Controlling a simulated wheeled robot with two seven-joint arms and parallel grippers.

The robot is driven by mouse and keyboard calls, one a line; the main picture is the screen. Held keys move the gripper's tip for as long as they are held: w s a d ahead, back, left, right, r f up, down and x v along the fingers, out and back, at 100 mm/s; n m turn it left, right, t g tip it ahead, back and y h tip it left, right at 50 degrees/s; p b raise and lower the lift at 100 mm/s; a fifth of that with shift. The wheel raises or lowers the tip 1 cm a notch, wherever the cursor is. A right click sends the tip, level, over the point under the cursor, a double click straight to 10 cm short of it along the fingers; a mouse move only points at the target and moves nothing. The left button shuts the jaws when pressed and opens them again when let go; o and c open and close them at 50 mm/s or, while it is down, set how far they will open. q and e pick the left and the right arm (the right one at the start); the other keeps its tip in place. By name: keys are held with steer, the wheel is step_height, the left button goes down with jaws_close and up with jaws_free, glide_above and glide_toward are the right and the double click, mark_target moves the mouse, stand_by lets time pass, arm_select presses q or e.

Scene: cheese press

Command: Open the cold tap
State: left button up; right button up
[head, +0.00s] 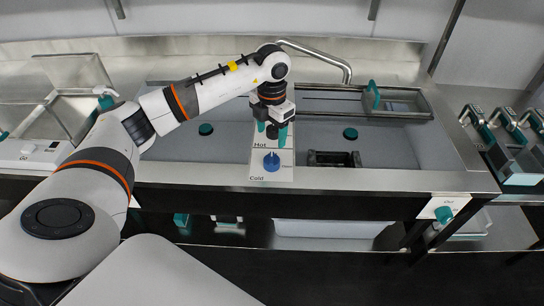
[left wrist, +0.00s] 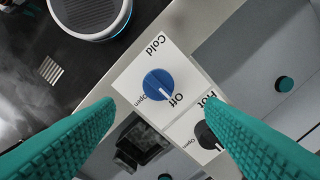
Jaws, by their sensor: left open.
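The cold tap is a round blue knob (head: 271,162) on a white panel marked Cold, at the sink's front edge. In the left wrist view the blue knob (left wrist: 158,82) sits ahead of the fingertips, its white mark pointing towards "Off"; an "Open" label is beside it. My left gripper (head: 272,133) is open, pointing down above the panel, just behind the blue knob in the head view. In the left wrist view its teal fingers (left wrist: 158,105) stand apart with nothing between them. The black hot knob (left wrist: 207,135) is partly hidden by one finger. My right gripper is not in view.
Sink basins (head: 215,148) lie on both sides of the panel, with a curved spout (head: 325,58) behind. A white panel with a teal knob (head: 443,213) is at the front right.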

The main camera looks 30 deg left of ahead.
mark_target(272, 157)
arm_select(q)
step_height(272, 157, down, 10)
steer(key=shift+f+p, duration=0.2)
steer(key=shift+p, duration=0.65)
steer(key=c, duration=1)
steer(key=shift+f+m+b, duration=0.1)
steer(key=shift+m+b, duration=1.45)
steer(key=shift+m, duration=0.25)
steer(key=m+b, duration=0.3)
steer(key=m, duration=0.2)
steer(key=shift+d+b, duration=0.1)
steer(key=shift+b, duration=0.3)
steer(key=m+b, duration=0.3)
steer(key=m, duration=0.2)
steer(key=shift+m, duration=0.4)
steer(key=shift+r+m+b, duration=0.2)
steer(key=shift+m+b, duration=0.65)
steer(key=shift+m, duration=0.85)
